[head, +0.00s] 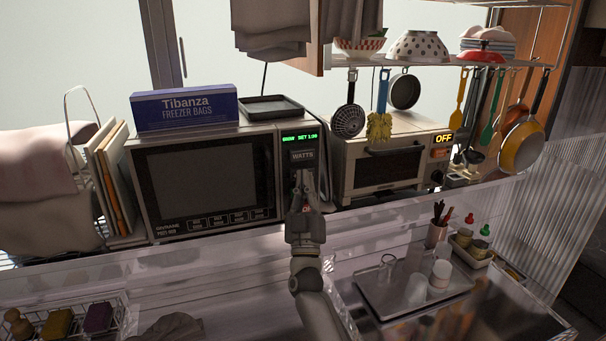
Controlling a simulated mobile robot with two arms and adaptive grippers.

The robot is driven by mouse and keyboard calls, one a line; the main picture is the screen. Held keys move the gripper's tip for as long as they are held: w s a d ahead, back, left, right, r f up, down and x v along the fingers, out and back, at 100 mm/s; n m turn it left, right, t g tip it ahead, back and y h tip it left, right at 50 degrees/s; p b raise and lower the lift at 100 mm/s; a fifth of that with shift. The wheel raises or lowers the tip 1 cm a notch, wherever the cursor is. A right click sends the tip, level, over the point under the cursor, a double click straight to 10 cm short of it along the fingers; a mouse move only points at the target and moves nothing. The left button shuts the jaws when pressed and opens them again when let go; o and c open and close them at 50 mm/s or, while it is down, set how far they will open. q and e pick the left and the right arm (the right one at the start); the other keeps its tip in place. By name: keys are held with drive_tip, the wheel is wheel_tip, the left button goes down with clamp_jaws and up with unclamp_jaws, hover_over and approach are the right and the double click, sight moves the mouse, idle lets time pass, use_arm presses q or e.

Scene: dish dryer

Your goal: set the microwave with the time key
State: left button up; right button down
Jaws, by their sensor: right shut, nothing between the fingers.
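The microwave (206,178) stands on the shelf at centre left, its dark door facing me. Its control panel is at the right side, with a lit green display (299,137) that seems to read "900W SET 1:00". A "WATTS" label (302,155) shows just below it. My right gripper (304,180) is shut and empty, with its fingertips up in front of the panel below that label. It hides the lower panel, so the time key cannot be made out. I cannot tell whether the fingertips touch the panel. My left gripper is not in view.
A box of freezer bags (185,108) and a dark tray (277,108) lie on the microwave. A toaster oven (388,160) showing "OFF" stands to its right. Utensils hang from the rack above. A tray with cups (378,295) sits at lower right.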

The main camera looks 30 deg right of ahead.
drive_tip(key=s+p, duration=0.1)
drive_tip(key=s, duration=0.1)
drive_tip(key=s+a+p, duration=0.1)
drive_tip(key=s+p, duration=0.1)
drive_tip(key=s, duration=0.1)
drive_tip(key=shift+a, duration=0.1)
drive_tip(key=shift+w, duration=0.1)
idle(0.9)
